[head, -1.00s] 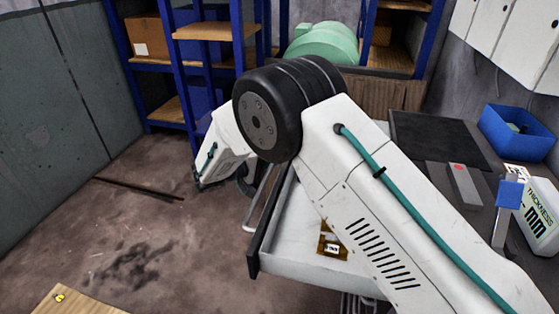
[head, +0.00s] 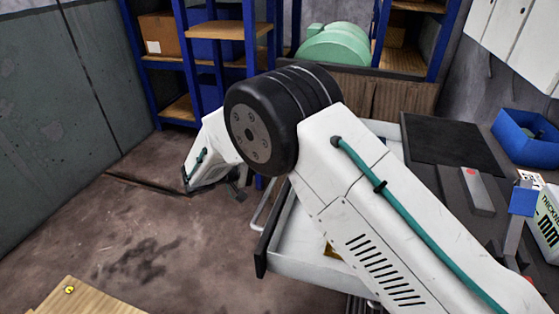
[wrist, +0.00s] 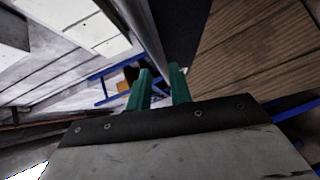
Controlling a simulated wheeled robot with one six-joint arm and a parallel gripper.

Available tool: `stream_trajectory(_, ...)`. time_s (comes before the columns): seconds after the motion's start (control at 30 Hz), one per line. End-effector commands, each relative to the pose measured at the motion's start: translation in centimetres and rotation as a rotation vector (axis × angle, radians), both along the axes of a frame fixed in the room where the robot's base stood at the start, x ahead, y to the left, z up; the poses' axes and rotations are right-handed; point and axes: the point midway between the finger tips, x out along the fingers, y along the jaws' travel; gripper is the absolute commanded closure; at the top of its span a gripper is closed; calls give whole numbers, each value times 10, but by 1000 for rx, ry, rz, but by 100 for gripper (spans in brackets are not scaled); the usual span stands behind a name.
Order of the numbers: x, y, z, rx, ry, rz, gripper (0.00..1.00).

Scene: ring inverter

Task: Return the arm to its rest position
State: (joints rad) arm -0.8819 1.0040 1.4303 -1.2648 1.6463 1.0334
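My white arm (head: 375,215) is bent at a thick black joint and crosses the head view from the lower right. Its far link (head: 208,150) points down and left over the floor, beside the open drawer. My gripper (wrist: 160,70) shows in the wrist view as two green fingers with a clear gap between them. Nothing is held between the fingers. In the head view the gripper end is small and partly hidden, so its fingers cannot be made out.
An open white drawer (head: 292,235) lies under and behind my arm. The worktop at right bears a dark mat (head: 450,140), a blue bin (head: 525,138) and a white container (head: 546,225). Blue shelving (head: 195,65) stands at the back. A wooden surface (head: 85,300) is at lower left. Floor at left is mostly clear.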

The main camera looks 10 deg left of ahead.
Motion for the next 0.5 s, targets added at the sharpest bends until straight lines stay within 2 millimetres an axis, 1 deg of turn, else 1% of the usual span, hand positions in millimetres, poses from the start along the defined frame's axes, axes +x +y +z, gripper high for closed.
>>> stream_trajectory(0.03, -4, 7, 1, 1, -1, 3, 79)
stream_trajectory(0.1, -8, 14, 2, 1, -1, 2, 79)
stream_trajectory(0.2, -12, 19, 3, 1, 0, 1, 79)
stream_trajectory(0.5, -13, 20, 3, 0, 0, 1, 79)
